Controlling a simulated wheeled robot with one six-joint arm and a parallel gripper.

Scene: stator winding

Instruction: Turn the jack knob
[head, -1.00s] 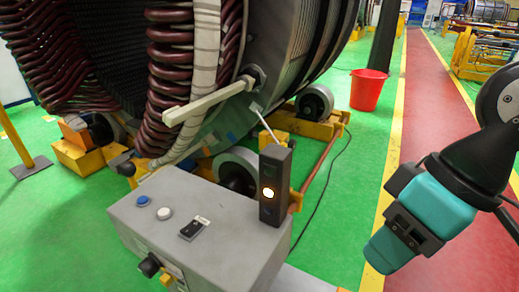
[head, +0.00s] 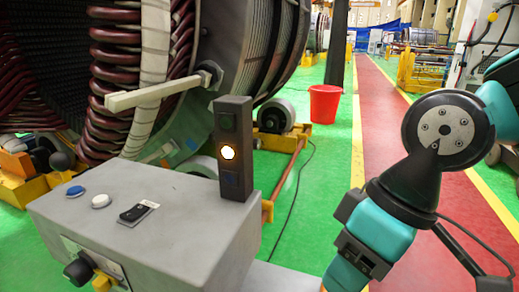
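A grey control box (head: 160,226) stands in the lower left of the head view. A black round knob (head: 77,271) sticks out of its front face, with a yellow part (head: 102,282) beside it. On its top are a blue button (head: 75,191), a white button (head: 101,201) and a small black switch on a plate (head: 133,214). I cannot tell from any label which one is the jack knob. My arm comes in from the right, apart from the box, and runs out at the bottom edge. My gripper's fingers are not in view.
A dark upright post with a lit lamp (head: 228,152) stands at the box's back right corner. The large stator (head: 130,60) fills the back left, with a pale bar (head: 152,93) jutting out. A red bucket (head: 324,103) stands behind. Green floor lies between box and arm.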

